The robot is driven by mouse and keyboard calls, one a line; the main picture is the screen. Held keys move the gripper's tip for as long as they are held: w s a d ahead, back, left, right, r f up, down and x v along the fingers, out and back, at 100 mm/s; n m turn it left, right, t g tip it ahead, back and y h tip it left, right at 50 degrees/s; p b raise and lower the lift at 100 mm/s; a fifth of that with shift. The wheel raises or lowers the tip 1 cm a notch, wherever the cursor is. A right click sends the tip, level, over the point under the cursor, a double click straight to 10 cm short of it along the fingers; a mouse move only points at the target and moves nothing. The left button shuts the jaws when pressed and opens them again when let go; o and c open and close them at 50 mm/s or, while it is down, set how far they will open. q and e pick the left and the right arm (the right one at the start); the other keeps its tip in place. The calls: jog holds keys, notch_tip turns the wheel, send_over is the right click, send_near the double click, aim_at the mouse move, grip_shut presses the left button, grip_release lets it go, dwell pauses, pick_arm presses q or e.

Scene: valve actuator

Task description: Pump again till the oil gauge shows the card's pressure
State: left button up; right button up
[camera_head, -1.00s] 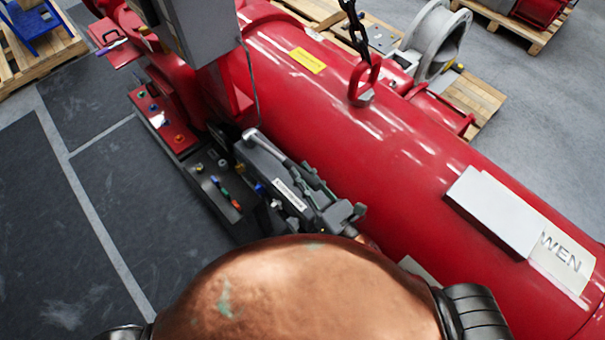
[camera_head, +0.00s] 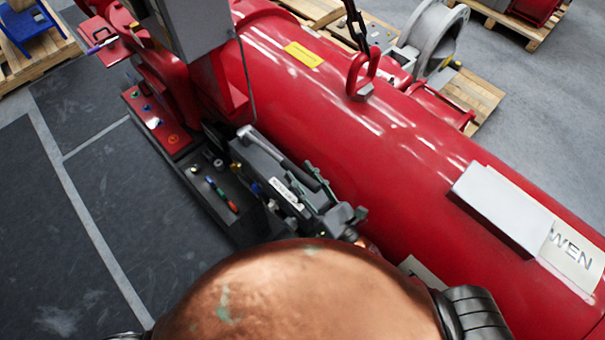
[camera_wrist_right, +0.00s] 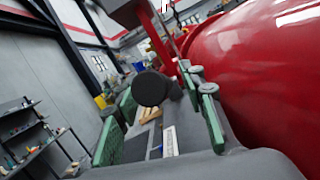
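The grey hand pump (camera_head: 262,178) stands beside the big red cylinder, with a white label (camera_head: 285,193) on its body. Its lever (camera_head: 265,148) slants down to the right. My right gripper (camera_head: 318,192), with green finger pads, is at the lever's lower right end. In the right wrist view my right gripper (camera_wrist_right: 162,118) has its pads wide apart, with the dark round lever end (camera_wrist_right: 152,88) between them and visible gaps at both sides. Contact with the lever cannot be told. I cannot make out the oil gauge's reading or the card's pressure. My left gripper is out of view.
The red cylinder (camera_head: 400,150) fills the right side, with a lifting eye and chain on top. A dark tray (camera_head: 222,185) with small coloured tools and a red panel (camera_head: 155,120) lie left of the pump. Dark floor mats (camera_head: 60,230) at left are clear.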

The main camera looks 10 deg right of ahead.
jog(key=shift+s, duration=0.15)
jog(key=v, duration=1.2)
